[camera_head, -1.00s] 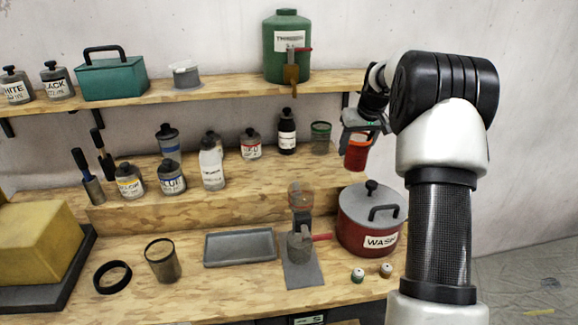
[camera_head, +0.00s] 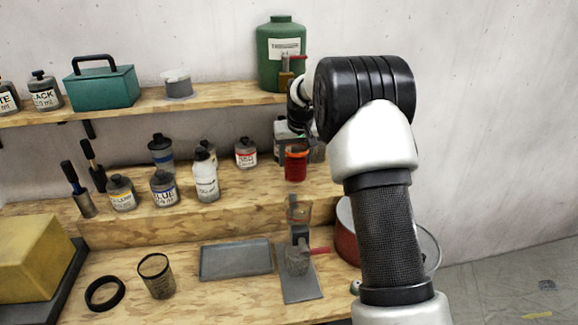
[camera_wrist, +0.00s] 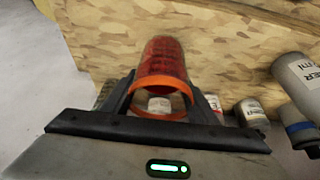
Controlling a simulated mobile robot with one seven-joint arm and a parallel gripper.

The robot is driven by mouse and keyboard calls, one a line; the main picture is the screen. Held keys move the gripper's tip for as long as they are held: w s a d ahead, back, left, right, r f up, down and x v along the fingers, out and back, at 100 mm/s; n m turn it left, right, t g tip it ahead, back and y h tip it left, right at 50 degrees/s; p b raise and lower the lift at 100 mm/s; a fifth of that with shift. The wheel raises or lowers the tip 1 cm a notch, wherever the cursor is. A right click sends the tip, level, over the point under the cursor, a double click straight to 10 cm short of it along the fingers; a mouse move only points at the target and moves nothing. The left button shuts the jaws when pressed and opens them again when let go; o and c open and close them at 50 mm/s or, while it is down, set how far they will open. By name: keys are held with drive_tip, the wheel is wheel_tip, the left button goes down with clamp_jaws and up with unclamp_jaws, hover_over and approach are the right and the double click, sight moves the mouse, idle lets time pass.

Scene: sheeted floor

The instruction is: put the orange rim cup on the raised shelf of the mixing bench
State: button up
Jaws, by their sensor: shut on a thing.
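The orange rim cup (camera_head: 297,163) is a see-through red-orange cup. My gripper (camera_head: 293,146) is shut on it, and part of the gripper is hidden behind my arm. In the wrist view the fingers of my gripper (camera_wrist: 160,112) close on both sides of the cup (camera_wrist: 163,65), near its orange rim. In the head view the cup appears in front of the right part of the raised shelf (camera_head: 130,217), the wooden step of the mixing bench. I cannot tell how high it is above the shelf.
Several bottles, including a white one (camera_head: 205,178), stand on the raised shelf left of the cup. A dispenser stand (camera_head: 300,250), grey tray (camera_head: 236,260) and red pot (camera_head: 347,232) are on the lower bench top. A green jug (camera_head: 281,50) stands on the wall shelf above.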

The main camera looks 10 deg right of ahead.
sight(289, 168)
drive_tip(key=shift+w+a, duration=0.15)
drive_tip(key=shift+a, duration=0.45)
drive_tip(key=shift+a+f, duration=0.15)
drive_tip(key=shift+f, duration=0.8)
drive_tip(key=shift+a+f, duration=0.1)
drive_tip(key=shift+f, duration=0.8)
drive_tip(key=o, duration=1.3)
